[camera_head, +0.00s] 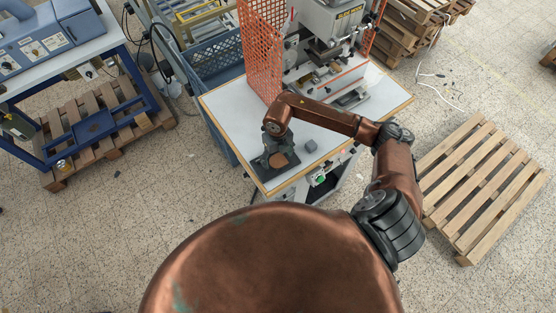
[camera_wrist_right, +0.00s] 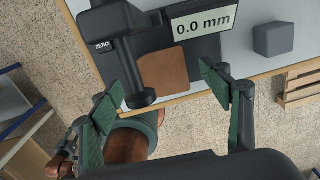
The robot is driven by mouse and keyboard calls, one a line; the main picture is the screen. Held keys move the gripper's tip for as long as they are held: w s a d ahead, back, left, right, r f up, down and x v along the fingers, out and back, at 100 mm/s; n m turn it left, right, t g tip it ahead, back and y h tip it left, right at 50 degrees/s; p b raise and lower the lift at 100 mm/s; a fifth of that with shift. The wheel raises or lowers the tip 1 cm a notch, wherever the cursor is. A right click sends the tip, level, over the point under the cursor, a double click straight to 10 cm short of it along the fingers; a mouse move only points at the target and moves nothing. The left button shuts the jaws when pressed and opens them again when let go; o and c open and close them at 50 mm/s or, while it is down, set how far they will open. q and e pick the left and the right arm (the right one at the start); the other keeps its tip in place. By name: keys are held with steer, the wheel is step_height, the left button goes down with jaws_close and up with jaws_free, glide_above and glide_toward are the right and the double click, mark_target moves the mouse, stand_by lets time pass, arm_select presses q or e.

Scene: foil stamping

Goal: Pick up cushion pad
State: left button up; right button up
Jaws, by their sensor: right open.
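A flat brown square pad (camera_wrist_right: 163,72), which looks like the cushion pad, lies on the dark base of a thickness gauge (camera_wrist_right: 124,45) whose display reads 0.0 mm. The pad also shows in the head view (camera_head: 278,160) near the table's front left corner. My right gripper (camera_wrist_right: 161,84) is open and empty, its green-faced fingers apart on either side of the pad in the wrist view. I cannot tell its height above the pad. In the head view the gripper is hard to separate from the dark gauge.
A small grey block (camera_wrist_right: 273,39) stands on the white table (camera_head: 226,104) right of the gauge. A stamping machine (camera_head: 325,35) and an orange mesh guard (camera_head: 262,45) fill the table's back. A wooden pallet (camera_head: 480,185) lies on the floor at right.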

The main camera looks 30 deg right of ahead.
steer(key=shift+f+b, duration=0.25)
steer(key=shift+b, duration=0.1)
stand_by(0.3)
steer(key=shift+c, duration=0.7)
steer(key=c, duration=0.7)
